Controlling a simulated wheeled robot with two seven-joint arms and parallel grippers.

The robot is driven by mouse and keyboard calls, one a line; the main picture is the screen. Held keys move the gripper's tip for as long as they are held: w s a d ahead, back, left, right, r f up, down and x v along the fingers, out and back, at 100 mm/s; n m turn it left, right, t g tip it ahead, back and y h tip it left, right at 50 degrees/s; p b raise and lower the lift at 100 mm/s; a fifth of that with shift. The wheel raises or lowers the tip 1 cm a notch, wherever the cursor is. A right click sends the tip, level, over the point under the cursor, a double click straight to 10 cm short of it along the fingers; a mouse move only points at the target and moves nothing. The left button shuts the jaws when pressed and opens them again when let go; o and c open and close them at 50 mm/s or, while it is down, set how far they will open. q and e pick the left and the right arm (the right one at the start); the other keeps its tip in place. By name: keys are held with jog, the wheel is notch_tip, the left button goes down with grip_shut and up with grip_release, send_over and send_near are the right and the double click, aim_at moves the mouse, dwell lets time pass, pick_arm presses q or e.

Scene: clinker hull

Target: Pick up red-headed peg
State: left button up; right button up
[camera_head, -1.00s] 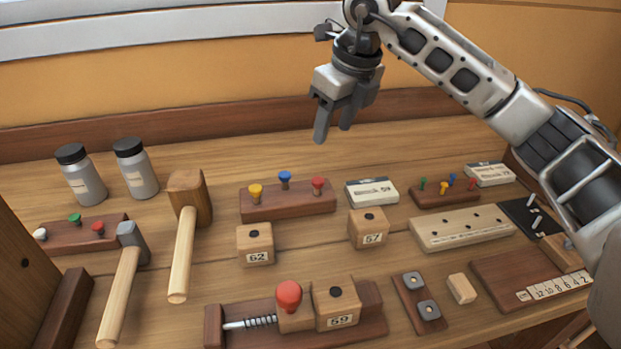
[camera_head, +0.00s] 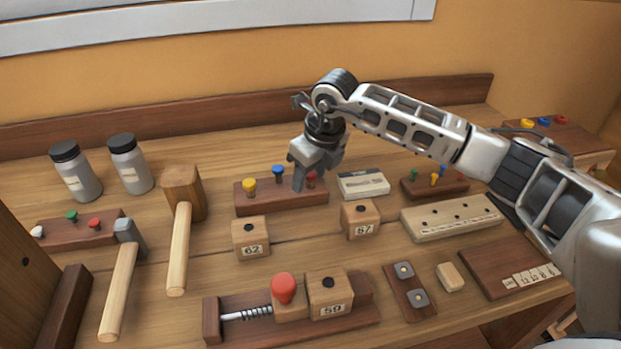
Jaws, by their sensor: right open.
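A red-headed peg (camera_head: 311,177) stands in a dark wooden block (camera_head: 285,201) at the middle of the bench, beside a yellow-headed peg (camera_head: 250,187) and a blue-headed peg (camera_head: 278,174). My right gripper (camera_head: 304,182) is open and points down at the right end of this block. Its fingers partly hide the red-headed peg; I cannot tell whether they touch it. Another red-headed peg (camera_head: 95,223) stands in a block at the left. My left gripper is not in view.
Numbered blocks 62 (camera_head: 250,238) and 57 (camera_head: 361,220) stand in front of the peg block. A white-topped box (camera_head: 363,184) lies close to its right. A red-knobbed clamp (camera_head: 284,289) is nearer the front.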

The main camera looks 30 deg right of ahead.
jog(key=c, duration=1.1)
jog(key=shift+o, duration=0.2)
jog(key=shift+r, duration=0.1)
